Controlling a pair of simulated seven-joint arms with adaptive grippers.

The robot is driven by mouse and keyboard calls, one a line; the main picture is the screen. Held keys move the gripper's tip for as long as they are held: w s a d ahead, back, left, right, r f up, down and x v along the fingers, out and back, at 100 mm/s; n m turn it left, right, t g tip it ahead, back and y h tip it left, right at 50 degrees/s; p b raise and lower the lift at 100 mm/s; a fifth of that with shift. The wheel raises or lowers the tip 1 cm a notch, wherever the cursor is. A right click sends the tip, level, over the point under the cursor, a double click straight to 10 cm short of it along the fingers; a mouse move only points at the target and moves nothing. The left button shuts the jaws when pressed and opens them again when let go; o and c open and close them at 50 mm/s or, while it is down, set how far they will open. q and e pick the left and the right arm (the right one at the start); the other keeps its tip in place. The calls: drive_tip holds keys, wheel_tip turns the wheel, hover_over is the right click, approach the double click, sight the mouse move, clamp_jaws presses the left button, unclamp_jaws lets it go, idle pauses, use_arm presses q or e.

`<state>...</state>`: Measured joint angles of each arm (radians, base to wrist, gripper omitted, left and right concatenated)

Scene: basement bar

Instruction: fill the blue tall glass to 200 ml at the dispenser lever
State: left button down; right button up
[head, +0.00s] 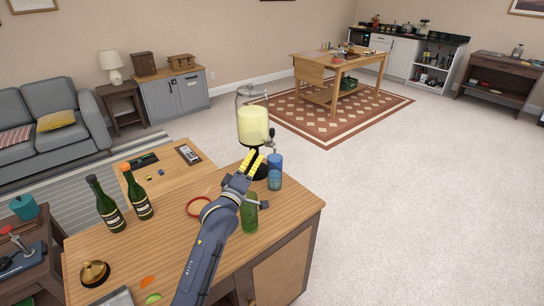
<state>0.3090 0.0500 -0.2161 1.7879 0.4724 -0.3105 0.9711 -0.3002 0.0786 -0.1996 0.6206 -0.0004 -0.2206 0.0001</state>
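The dispenser (253,124) is a clear jar of pale yellow liquid on a dark stand at the table's far edge. Its tap and lever (271,136) are on its right side. The blue tall glass (275,172) stands upright just right of the stand, below the tap; its fill level is too small to tell. My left gripper (252,154) has yellow fingers close together, just left of the glass and in front of the dispenser. I cannot tell whether they are fully shut, and nothing shows between them. My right gripper is not in view.
A green glass or bottle (249,213) stands close beside my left arm. A red ring (199,206) and two dark bottles (108,205) (137,193) are to the left. A brass bell-like object (95,272) is near the front left. The table's right corner is clear.

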sight(272, 137)
use_arm(q)
drive_tip(key=w+a+r+n, duration=0.1)
drive_tip(key=w+r+n, duration=0.15)
drive_tip(key=r, duration=0.35)
drive_tip(key=shift+w+a+f+n+g+y, duration=0.2)
drive_tip(key=shift+w+f+n+g+y, duration=0.15)
drive_tip(key=shift+f+n, duration=0.25)
drive_tip(key=shift+w+a+f+n+g+y, duration=0.25)
drive_tip(key=shift+w+f+n+g, duration=0.2)
drive_tip(key=shift+f, duration=0.25)
drive_tip(key=shift+w+a+f+n+g+y, duration=0.15)
drive_tip(key=shift+w+f+n+g+y, duration=0.2)
drive_tip(key=shift+f+n, duration=0.3)
drive_tip(key=shift+x, duration=5)
drive_tip(key=shift+a, duration=0.15)
